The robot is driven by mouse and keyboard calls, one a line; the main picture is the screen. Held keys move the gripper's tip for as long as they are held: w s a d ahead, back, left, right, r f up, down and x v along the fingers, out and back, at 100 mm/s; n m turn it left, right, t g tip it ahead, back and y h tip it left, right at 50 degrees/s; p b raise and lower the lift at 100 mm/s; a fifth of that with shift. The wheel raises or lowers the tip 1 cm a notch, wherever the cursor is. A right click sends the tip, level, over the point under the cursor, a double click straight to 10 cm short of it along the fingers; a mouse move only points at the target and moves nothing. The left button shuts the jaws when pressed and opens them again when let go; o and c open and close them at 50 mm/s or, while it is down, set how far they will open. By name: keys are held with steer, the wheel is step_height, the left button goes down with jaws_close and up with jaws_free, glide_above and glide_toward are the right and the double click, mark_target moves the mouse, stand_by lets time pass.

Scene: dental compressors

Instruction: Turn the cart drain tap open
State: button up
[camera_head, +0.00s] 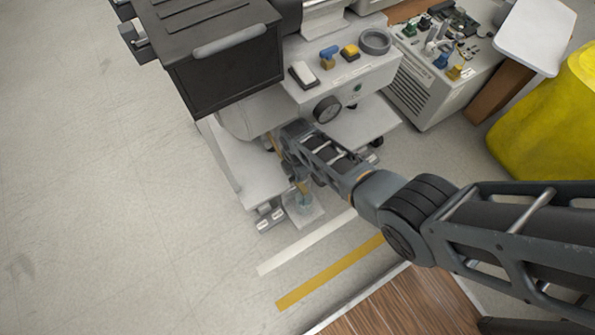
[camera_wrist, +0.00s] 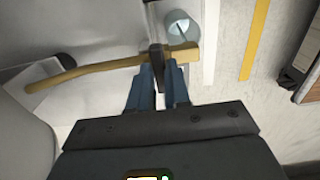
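The cart drain tap shows in the wrist view as a dark lever (camera_wrist: 157,60) on a brass-coloured pipe (camera_wrist: 95,68). The lever points back toward my gripper, roughly across the pipe. My gripper (camera_wrist: 160,72) has its two blue-grey fingers on either side of the lever, with little or no gap visible; it looks shut on it. In the head view, my arm hides the lever and fingertips, and only the pipe's end (camera_head: 303,187) shows low at the cart's front. A clear cup (camera_wrist: 180,25) stands by the pipe's open end; it also shows in the head view (camera_head: 305,203).
The white cart (camera_head: 235,165) carries a black cabinet (camera_head: 225,60) and a panel with a gauge (camera_head: 327,109) above my gripper. A second unit (camera_head: 440,85) and a yellow bin (camera_head: 550,115) stand to the right. White and yellow floor stripes (camera_head: 330,272) lie in front; floor at left is clear.

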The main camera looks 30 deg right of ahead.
steer(key=o, duration=0.4)
steer(key=shift+r+p, duration=2)
steer(key=shift+r, duration=1.9)
